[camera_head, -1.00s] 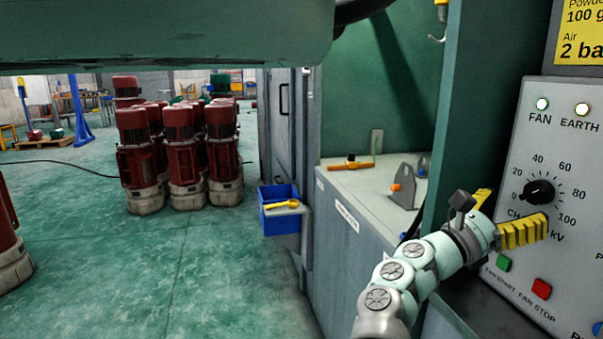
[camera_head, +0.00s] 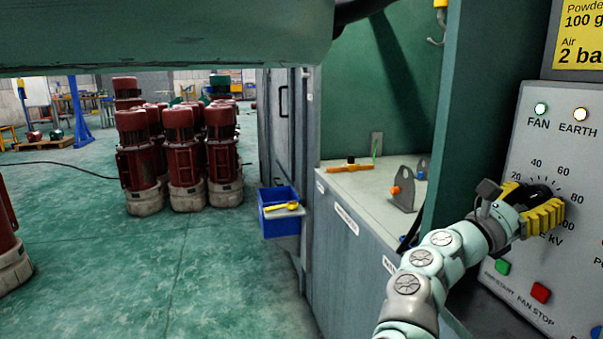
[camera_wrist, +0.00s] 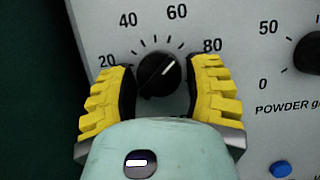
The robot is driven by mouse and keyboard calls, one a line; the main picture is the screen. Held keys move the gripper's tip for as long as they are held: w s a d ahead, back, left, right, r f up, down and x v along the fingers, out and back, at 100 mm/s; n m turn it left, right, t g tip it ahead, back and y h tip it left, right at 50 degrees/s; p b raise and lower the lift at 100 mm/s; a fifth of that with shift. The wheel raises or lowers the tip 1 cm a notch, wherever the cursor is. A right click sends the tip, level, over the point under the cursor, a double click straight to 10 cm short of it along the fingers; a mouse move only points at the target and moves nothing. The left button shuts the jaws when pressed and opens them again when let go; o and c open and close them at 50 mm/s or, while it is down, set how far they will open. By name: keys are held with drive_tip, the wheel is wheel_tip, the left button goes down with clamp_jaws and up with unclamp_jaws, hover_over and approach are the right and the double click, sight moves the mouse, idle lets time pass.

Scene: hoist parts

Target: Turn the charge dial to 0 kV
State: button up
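The charge dial (camera_wrist: 157,77) is a round black knob on a grey panel, with a scale around it. In the wrist view its white pointer line is tilted to the upper right, between the 60 and 80 marks. My gripper (camera_wrist: 165,72) has its yellow ridged fingers on either side of the knob, with a visible gap on the right; the left finger is very close, and I cannot tell if it touches. In the head view my gripper (camera_head: 530,203) partly covers the dial (camera_head: 540,192). The lower scale is hidden by my gripper.
A powder gauge knob (camera_wrist: 308,53) is to the right. Green (camera_head: 502,267) and red (camera_head: 541,292) fan buttons sit below the dial, and a blue button (camera_wrist: 281,169) is at the lower right. A green upright (camera_head: 478,110) stands left of the panel.

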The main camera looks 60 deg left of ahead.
drive_tip(key=c, duration=0.8)
